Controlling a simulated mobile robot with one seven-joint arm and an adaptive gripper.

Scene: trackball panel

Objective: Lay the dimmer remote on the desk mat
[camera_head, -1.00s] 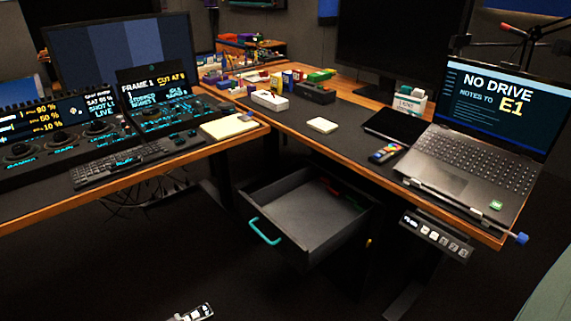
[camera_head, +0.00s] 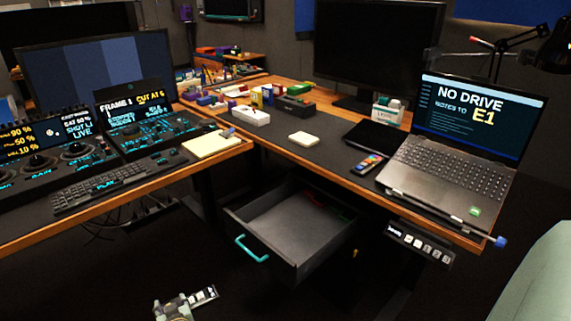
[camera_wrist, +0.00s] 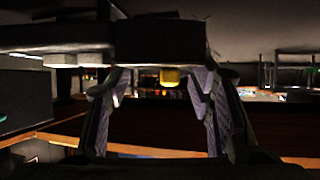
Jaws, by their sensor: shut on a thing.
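My gripper (camera_head: 180,304) is at the bottom of the head view, low over the dark floor in front of the desks. It is shut on a small slab with white and dark patches, which looks like the dimmer remote (camera_head: 205,296). The slab sticks out to the right of the fingers. In the wrist view my two fingers (camera_wrist: 158,103) stand to either side; the held thing is hard to make out there. A dark desk mat (camera_head: 325,157) covers much of the right desk, well apart from my gripper.
A pulled-out drawer (camera_head: 275,225) with a teal handle juts below the right desk. On that desk are a laptop (camera_head: 455,170), a remote with coloured buttons (camera_head: 367,163), a black tablet (camera_head: 372,137) and a cream block (camera_head: 303,139). The mat between them is partly bare.

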